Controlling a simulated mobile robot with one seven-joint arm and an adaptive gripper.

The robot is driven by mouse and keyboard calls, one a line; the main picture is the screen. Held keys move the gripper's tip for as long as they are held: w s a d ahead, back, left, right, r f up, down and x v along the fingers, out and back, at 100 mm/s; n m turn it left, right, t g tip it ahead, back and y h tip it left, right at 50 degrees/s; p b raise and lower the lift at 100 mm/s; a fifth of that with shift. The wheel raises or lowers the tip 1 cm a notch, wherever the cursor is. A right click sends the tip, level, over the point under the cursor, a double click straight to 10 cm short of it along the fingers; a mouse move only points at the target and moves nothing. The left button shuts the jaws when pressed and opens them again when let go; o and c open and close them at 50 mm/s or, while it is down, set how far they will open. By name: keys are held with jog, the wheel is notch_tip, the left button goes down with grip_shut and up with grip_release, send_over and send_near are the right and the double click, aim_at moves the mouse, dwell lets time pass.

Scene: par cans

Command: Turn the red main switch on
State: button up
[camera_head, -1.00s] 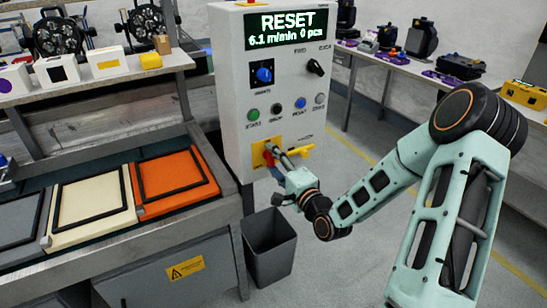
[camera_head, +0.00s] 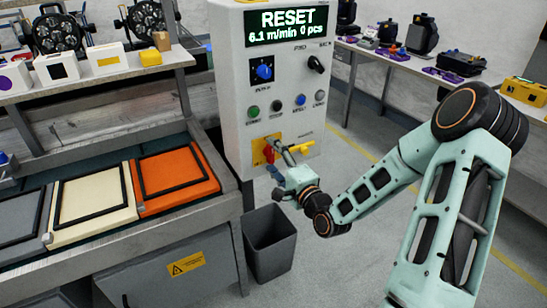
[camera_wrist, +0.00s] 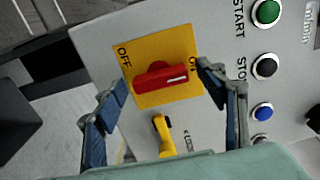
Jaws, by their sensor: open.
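The red main switch (camera_wrist: 158,77) is a bar-shaped handle on a yellow plate (camera_wrist: 143,45) low on the grey control panel. In the wrist view its white-marked end points right, toward the ON label; the OFF label is at the left. The switch also shows in the head view (camera_head: 268,153), upright beside my fingers. My gripper (camera_wrist: 165,92) is open, with one finger on each side of the handle. No contact with the handle is visible; the exact gap in depth cannot be told.
A yellow lever (camera_wrist: 163,135) is close beside the switch plate. Start, stop and other buttons (camera_wrist: 264,66) line the panel. The display (camera_head: 286,25) reads RESET, 6.1 m/min, 0 pcs. A dark bin (camera_head: 270,243) stands below; a bench with coloured panels (camera_head: 177,178) is left.

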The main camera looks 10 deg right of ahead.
jog(key=v, duration=1.2)
